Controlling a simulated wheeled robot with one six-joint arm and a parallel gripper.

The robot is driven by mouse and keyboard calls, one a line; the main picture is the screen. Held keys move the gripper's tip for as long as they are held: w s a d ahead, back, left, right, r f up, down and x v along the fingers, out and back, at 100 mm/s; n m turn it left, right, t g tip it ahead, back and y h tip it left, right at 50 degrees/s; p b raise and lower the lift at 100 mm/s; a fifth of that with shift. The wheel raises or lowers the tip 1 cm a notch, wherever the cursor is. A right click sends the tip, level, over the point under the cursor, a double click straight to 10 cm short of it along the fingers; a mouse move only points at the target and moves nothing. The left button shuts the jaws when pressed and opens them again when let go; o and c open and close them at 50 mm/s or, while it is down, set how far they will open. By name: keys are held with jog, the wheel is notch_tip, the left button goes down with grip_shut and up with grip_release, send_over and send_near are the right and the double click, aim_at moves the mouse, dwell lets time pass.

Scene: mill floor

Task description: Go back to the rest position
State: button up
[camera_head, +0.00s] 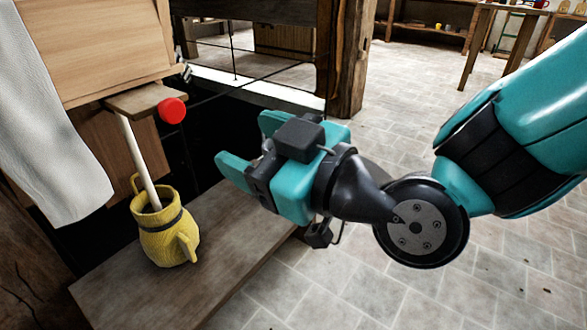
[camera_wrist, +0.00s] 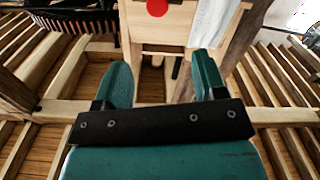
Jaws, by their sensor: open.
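My gripper (camera_head: 246,148) is in the middle of the head view, its teal fingers spread and pointing left. It is open, with nothing between the fingers. In the wrist view the two teal fingers of my gripper (camera_wrist: 163,75) stand apart, with a wooden box and beams behind them. My teal arm comes in from the right edge of the head view. The gripper is to the right of a yellow jug (camera_head: 166,232) and a red knob (camera_head: 172,110), apart from both.
The jug stands upright on a wooden bench (camera_head: 120,292) under a wooden chute (camera_head: 95,45), with a pale spout or rod reaching into it. A white cloth (camera_head: 45,130) hangs at left. A thick wooden post (camera_head: 348,60) stands behind. Tiled floor (camera_head: 400,300) lies open at right.

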jog(key=shift+s+d, duration=0.15)
jog(key=shift+d, duration=0.2)
jog(key=shift+d, duration=0.1)
jog(key=s+d+f+m+g+h, duration=0.3)
jog(key=s+d+m+g+h, duration=0.15)
jog(key=d, duration=0.55)
jog(key=s+d+f+m+g+h, duration=0.35)
jog(key=d+g+h, duration=0.2)
jog(key=d, duration=0.45)
notch_tip(320, 180, up, 38)
jog(key=p, duration=3.8)
jog(key=shift+s+a+r+n+h, duration=0.2)
jog(key=shift+s+n+h, duration=0.1)
jog(key=shift+h, duration=0.1)
jog(key=shift+c, duration=0.3)
